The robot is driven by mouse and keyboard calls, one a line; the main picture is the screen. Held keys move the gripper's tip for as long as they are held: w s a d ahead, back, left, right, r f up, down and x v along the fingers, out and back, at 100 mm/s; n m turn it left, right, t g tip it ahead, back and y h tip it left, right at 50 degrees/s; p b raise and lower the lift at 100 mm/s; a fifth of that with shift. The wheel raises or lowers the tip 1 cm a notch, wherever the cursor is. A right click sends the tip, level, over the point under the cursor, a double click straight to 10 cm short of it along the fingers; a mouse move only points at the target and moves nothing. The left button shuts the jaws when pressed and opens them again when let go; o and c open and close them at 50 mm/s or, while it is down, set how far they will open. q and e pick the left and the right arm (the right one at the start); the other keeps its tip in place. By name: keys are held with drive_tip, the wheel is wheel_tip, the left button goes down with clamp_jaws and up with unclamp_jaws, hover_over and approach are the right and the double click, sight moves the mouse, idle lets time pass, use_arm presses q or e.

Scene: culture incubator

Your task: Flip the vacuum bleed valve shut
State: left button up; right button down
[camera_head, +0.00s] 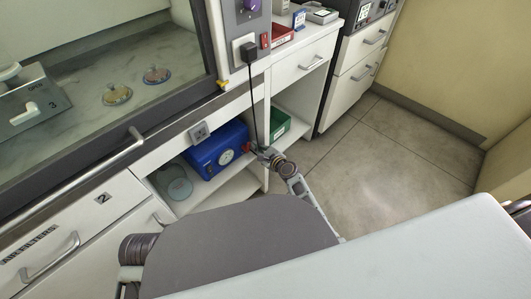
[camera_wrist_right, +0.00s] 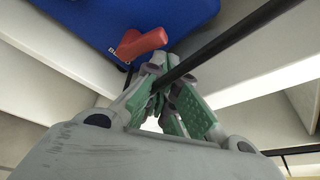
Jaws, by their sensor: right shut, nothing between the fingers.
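The blue vacuum unit (camera_head: 213,153) with a round white dial (camera_head: 200,157) sits on the open shelf under the bench. Its red bleed valve lever (camera_head: 246,147) is on the right end. In the right wrist view the red lever (camera_wrist_right: 141,43) lies slanted on the blue housing (camera_wrist_right: 90,22), with a partly hidden label below it. My right gripper (camera_head: 261,152) is shut and empty, just right of the lever. In the wrist view its fingertips (camera_wrist_right: 160,66) are just below the lever; whether they touch it I cannot tell. My left gripper is not in view.
A black cord (camera_head: 252,95) hangs from the plug and crosses close to my right fingers (camera_wrist_right: 225,42). A green box (camera_head: 280,123) stands in the bay to the right. The floor (camera_head: 355,160) at right is clear.

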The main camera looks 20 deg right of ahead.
drive_tip(key=v, duration=1.1)
drive_tip(key=shift+s+r, duration=0.15)
drive_tip(key=shift+s, duration=0.2)
drive_tip(key=shift+s+d, duration=0.15)
idle(0.7)
